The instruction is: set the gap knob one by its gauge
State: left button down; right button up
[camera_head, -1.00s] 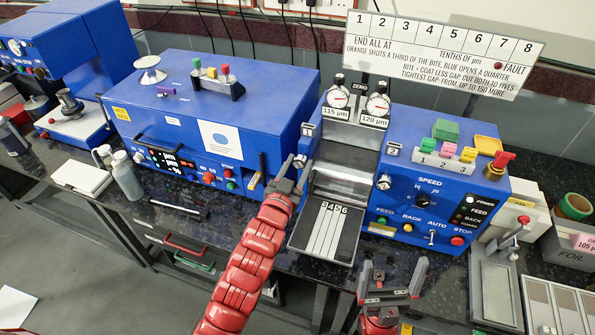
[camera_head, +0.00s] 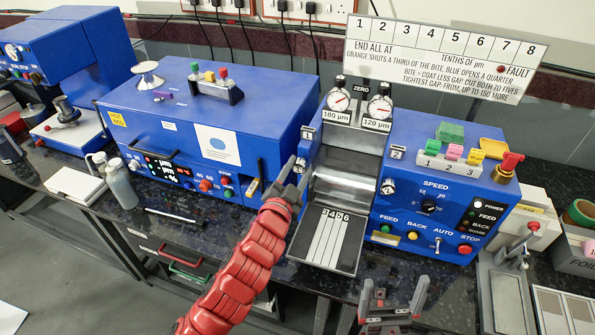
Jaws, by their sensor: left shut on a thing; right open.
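Gap knob one (camera_head: 300,163), a small metal knob, sits on the left side of the blue machine below the label 1. My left gripper (camera_head: 291,176) is shut on it and partly hides it. The left gauge (camera_head: 338,100), a round white dial with a red needle, stands above the rollers, with a plate under it reading 100 µm. The right gauge (camera_head: 380,107) has a plate reading 120 µm. Gap knob two (camera_head: 388,187) is on the right side below the label 2. My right gripper (camera_head: 392,302) is open and empty at the bottom of the view.
A white sign (camera_head: 440,58) stands behind the machine and reads "end all at" and other lines. A tray (camera_head: 326,238) with strips numbered 3 to 6 slopes out in front of the rollers. A blue machine (camera_head: 205,125) stands close on the left. Coloured blocks (camera_head: 454,152) lie on the right housing.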

pick_arm(q)
jog(key=shift+c, duration=1.9)
grip_release()
jog(key=shift+s+a, duration=0.15)
jog(key=shift+s, duration=0.4)
jog(key=p+v, duration=0.8)
jog(key=v, duration=0.8)
jog(key=shift+p, duration=0.3)
jog(key=shift+s, duration=0.1)
